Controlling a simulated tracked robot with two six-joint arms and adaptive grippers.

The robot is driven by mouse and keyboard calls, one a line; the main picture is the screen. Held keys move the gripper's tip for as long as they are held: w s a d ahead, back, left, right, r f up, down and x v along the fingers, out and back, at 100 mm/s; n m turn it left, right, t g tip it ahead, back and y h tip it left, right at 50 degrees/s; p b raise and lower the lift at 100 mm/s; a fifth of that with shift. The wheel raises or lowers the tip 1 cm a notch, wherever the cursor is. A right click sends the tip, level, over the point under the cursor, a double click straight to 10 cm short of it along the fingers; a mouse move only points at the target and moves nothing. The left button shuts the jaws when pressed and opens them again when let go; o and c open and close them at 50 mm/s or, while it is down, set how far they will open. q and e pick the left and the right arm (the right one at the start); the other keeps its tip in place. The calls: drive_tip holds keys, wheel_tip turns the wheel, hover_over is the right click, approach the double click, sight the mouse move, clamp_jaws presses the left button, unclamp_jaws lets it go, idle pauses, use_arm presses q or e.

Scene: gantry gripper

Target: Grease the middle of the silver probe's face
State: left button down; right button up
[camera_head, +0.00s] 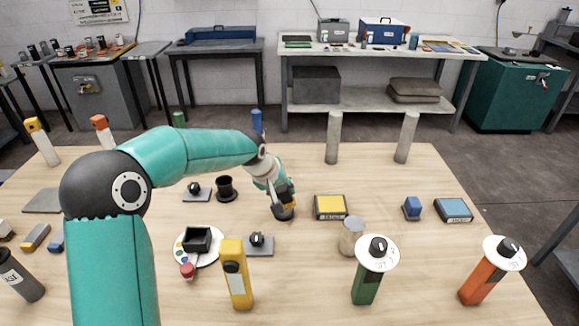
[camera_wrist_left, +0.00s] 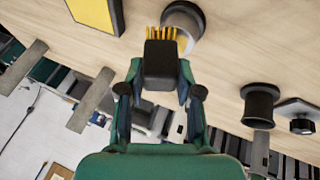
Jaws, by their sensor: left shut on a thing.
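My left gripper (camera_head: 284,196) is shut on a dark brush with yellow bristles (camera_head: 289,204). In the left wrist view, the brush's black block (camera_wrist_left: 161,58) sits between the fingers and its bristles (camera_wrist_left: 162,32) point away from me. The bristles overlap the rim of a dark round pot (camera_head: 283,214); I cannot tell whether they touch it. The pot's pale inside (camera_wrist_left: 182,20) shows in the wrist view. A short silvery cylinder (camera_head: 350,240) with a tan top, likely the silver probe, stands right of the gripper, apart from it. My right gripper is not in view.
A second dark pot (camera_head: 226,189) stands left of the gripper. A yellow-topped box (camera_head: 330,207) lies to its right. Yellow (camera_head: 236,275), green (camera_head: 367,284) and orange (camera_head: 480,284) handled tools stand at the front. Two grey posts (camera_head: 333,138) (camera_head: 406,138) stand behind.

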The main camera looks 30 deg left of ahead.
use_arm(q)
drive_tip(key=shift+w+d, duration=0.3)
drive_tip(key=shift+d, duration=0.45)
drive_tip(key=shift+w+r+p, duration=0.15)
drive_tip(key=shift+r+p, duration=0.2)
drive_tip(key=shift+r, duration=0.55)
drive_tip(key=shift+s+a+r+p, duration=0.15)
drive_tip(key=shift+r+p, duration=0.25)
drive_tip(key=shift+r, duration=0.25)
drive_tip(key=shift+s+d+r+p, duration=0.1)
drive_tip(key=shift+r+p, duration=0.25)
drive_tip(key=shift+r, duration=0.25)
drive_tip(key=shift+w+r+p, duration=0.15)
drive_tip(key=shift+r+p, duration=0.35)
drive_tip(key=shift+r, duration=0.1)
drive_tip(key=shift+r+p, duration=0.75)
drive_tip(key=shift+r, duration=0.5)
